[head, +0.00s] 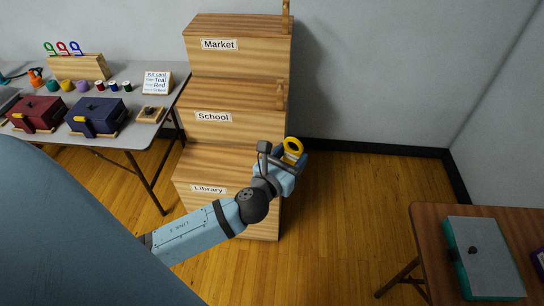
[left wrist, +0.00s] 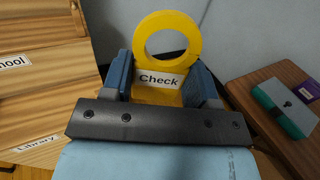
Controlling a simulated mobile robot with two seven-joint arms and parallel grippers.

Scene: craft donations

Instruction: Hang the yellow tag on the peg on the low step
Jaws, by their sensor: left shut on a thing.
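The yellow tag (head: 293,143) has a ring-shaped top and a white "Check" label. It also shows in the left wrist view (left wrist: 142,42), ring upward. My left gripper (head: 288,160) is shut on its lower part, with a blue finger on each side. The gripper is over the right side of the low step (head: 205,160), labelled "Library". No peg shows on that step in the head view; my gripper and wrist cover its right end. The steps labelled "School" and "Market" each have a wooden peg (head: 281,95) at the right edge. My right gripper is out of view.
A grey table (head: 140,128) at left holds red and navy boxes, spools and a word card. A brown table (head: 430,225) at lower right holds a grey-and-teal box (head: 482,255). Open wooden floor (head: 345,210) lies between the steps and this table.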

